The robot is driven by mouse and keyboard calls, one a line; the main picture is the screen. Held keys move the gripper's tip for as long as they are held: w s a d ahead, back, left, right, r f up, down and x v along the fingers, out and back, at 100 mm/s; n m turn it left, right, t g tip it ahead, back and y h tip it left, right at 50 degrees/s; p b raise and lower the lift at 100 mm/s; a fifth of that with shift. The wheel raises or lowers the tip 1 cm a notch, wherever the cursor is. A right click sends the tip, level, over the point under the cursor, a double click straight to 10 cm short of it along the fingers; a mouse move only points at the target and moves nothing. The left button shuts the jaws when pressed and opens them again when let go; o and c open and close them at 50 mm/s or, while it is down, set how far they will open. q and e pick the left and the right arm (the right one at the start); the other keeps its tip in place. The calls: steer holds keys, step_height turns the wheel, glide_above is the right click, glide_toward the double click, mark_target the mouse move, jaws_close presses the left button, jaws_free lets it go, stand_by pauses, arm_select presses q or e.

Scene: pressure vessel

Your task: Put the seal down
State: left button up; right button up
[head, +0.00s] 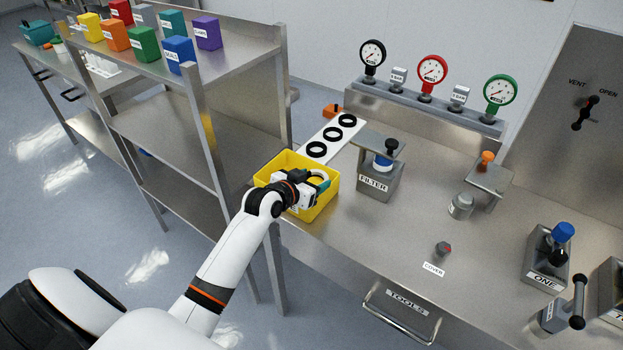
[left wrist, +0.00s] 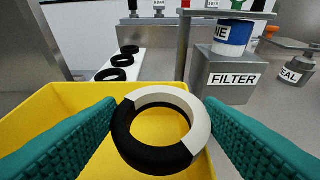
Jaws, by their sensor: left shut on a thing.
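My left gripper (head: 313,185) is at the yellow bin (head: 322,208) on the bench. In the left wrist view its two teal fingers are shut on a seal (left wrist: 150,157), a thick ring that is mostly black with a white section. The seal is tilted toward the camera and hangs over the bin; the yellow wall (left wrist: 50,108) and floor show around and through it. I cannot tell whether it touches the bin. My right gripper is not in view.
Behind the bin lies a white strip (head: 318,150) with three black rings. The grey FILTER block (head: 378,184) stands right of the bin. A steel shelf (head: 190,135) rises on the left. Bare bench (head: 345,235) lies in front of the FILTER block.

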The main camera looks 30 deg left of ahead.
arm_select(q)
steer(key=shift+f, duration=0.2)
steer(key=o, duration=0.9)
steer(key=shift+o, duration=0.3)
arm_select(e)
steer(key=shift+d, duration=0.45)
arm_select(q)
steer(key=shift+r, duration=0.2)
steer(key=b+v, duration=0.1)
steer(key=v, duration=1.1)
steer(key=shift+b, duration=0.3)
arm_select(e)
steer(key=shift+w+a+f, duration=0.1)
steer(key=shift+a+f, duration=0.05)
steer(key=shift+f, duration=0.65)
